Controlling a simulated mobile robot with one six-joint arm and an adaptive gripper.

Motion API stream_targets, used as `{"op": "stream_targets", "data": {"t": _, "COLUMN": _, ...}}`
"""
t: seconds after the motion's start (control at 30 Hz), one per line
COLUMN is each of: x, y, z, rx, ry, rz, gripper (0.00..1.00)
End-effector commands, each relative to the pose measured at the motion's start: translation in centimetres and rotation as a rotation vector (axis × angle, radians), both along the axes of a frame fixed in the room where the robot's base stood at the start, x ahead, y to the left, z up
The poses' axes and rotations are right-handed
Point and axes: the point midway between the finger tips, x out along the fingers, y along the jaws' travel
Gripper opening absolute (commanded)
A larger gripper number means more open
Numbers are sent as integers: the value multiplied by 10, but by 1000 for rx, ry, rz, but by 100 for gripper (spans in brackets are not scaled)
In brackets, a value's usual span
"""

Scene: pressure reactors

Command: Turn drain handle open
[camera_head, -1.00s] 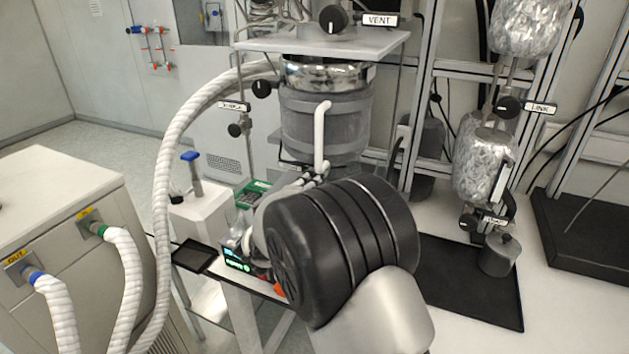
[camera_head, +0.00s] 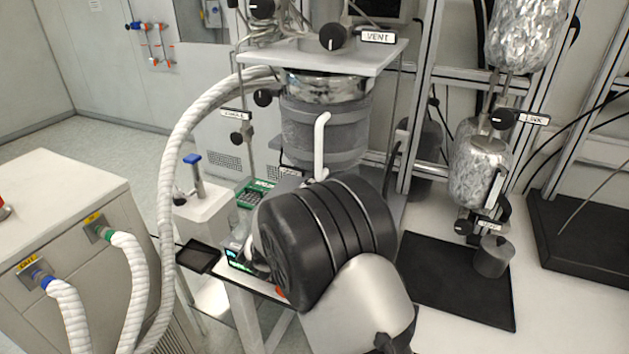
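No handle with a readable drain label shows. A black valve knob (camera_head: 461,227) with a small label too blurred to read sits below the lower foil-wrapped vessel (camera_head: 480,165). A grey metal pot (camera_head: 493,257) stands beneath it. The grey jacketed reactor (camera_head: 325,125) stands in the centre, and my arm hides what is under it, including any handle there. My gripper is hidden behind my own black wrist joint, so its fingers do not show.
A black vent knob (camera_head: 332,37) and a black link knob (camera_head: 502,118) sit higher up. A white corrugated hose (camera_head: 172,160) curves down on the left. A white cabinet (camera_head: 75,195) stands at the left.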

Motion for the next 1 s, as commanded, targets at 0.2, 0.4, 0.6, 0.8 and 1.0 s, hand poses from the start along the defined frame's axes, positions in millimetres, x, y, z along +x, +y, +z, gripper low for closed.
{"op": "stream_targets", "data": {"t": 0.2, "x": 0, "y": 0, "z": 2, "rx": -194, "ry": 71, "rz": -1, "gripper": 0}}
{"op": "stream_targets", "data": {"t": 0.4, "x": 0, "y": 0, "z": 2, "rx": -372, "ry": 136, "rz": 1, "gripper": 0}}
{"op": "stream_targets", "data": {"t": 0.6, "x": 0, "y": 0, "z": 2, "rx": -534, "ry": 195, "rz": 1, "gripper": 0}}
{"op": "stream_targets", "data": {"t": 0.8, "x": 0, "y": 0, "z": 1, "rx": -660, "ry": 240, "rz": 0, "gripper": 0}}
{"op": "stream_targets", "data": {"t": 1.0, "x": 0, "y": 0, "z": 1, "rx": -741, "ry": 269, "rz": 0, "gripper": 0}}
